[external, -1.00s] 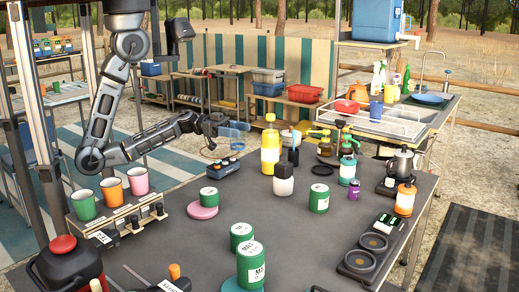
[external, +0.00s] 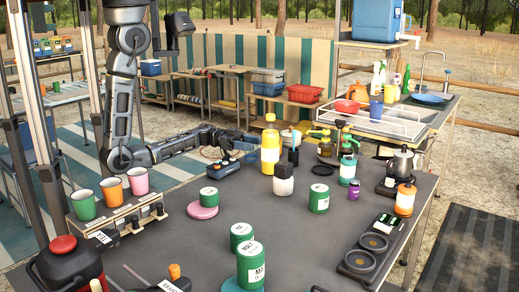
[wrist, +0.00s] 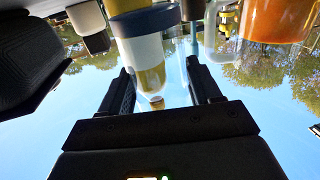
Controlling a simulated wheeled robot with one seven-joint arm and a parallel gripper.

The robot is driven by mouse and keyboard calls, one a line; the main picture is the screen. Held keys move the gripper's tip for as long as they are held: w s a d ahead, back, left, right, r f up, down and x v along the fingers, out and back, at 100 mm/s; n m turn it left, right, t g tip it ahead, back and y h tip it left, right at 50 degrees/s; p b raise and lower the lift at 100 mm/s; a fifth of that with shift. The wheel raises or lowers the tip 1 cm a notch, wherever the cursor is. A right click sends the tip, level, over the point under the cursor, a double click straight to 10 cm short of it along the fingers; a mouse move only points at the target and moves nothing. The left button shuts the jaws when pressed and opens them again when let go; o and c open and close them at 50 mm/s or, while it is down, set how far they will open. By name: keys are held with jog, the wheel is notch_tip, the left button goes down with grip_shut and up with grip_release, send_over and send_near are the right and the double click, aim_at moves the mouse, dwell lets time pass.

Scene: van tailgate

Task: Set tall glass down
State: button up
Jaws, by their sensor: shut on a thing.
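The tall glass (wrist: 176,84) is clear and see-through, and shows faintly between the two black fingers of my gripper (wrist: 162,76) in the wrist view. My gripper is shut on it. In the external view my gripper (external: 248,141) is low at the far edge of the dark table (external: 300,235), just left of the yellow bottle (external: 270,152). The glass is hard to make out there, and I cannot tell whether its base touches the table.
A dark box with knobs (external: 224,168) sits just below my gripper in the external view. A white-bodied bottle with a black top (external: 283,183) and a green can (external: 319,198) stand to the right.

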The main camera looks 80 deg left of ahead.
jog(key=shift+f, duration=0.75)
jog(key=shift+f+b, duration=0.25)
jog(key=shift+b, duration=0.2)
jog(key=o, duration=1.1)
jog(key=shift+r, duration=0.1)
jog(key=shift+r+p, duration=0.1)
jog(key=shift+p, duration=0.45)
jog(key=shift+s+a, duration=0.1)
jog(key=b+v, duration=0.1)
jog(key=v, duration=0.3)
jog(key=b+v, duration=0.1)
jog(key=v, duration=0.1)
jog(key=shift+s+a+f+b, duration=0.15)
jog(key=shift+s+f+b, duration=0.15)
jog(key=shift+s+b, duration=0.1)
jog(key=shift+s+a+r, duration=0.1)
jog(key=shift+s+a, duration=0.1)
jog(key=shift+s, duration=0.1)
